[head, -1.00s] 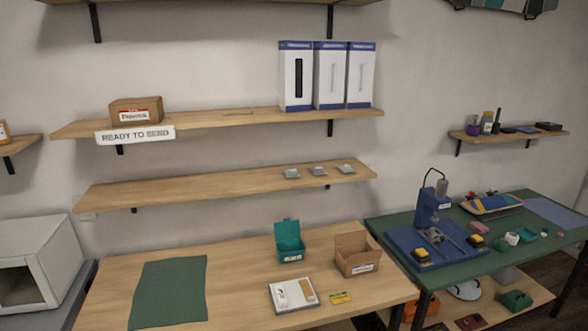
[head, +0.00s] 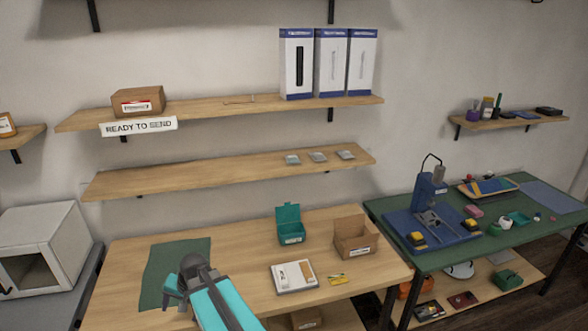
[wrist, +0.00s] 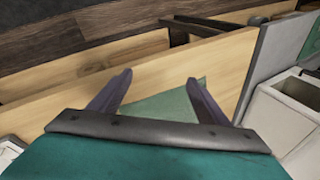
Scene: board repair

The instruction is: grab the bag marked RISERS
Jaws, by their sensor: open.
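Three small silvery bags lie in a row on the right part of the middle shelf in the head view: a left one (head: 292,160), a middle one (head: 318,156) and a right one (head: 345,154). Any marking on them is too small to read, so I cannot tell which says RISERS. My gripper (head: 172,297) is over the green mat (head: 160,262) at the left of the wooden table, well below and left of the bags. In the wrist view my gripper (wrist: 155,100) has its two fingers spread with nothing between them.
The wooden table (head: 235,235) carries a teal box (head: 291,232), an open cardboard box (head: 354,238) and a white kit (head: 293,277). The middle shelf (head: 190,178) is bare left of the bags. An upper shelf (head: 215,112) hangs above it.

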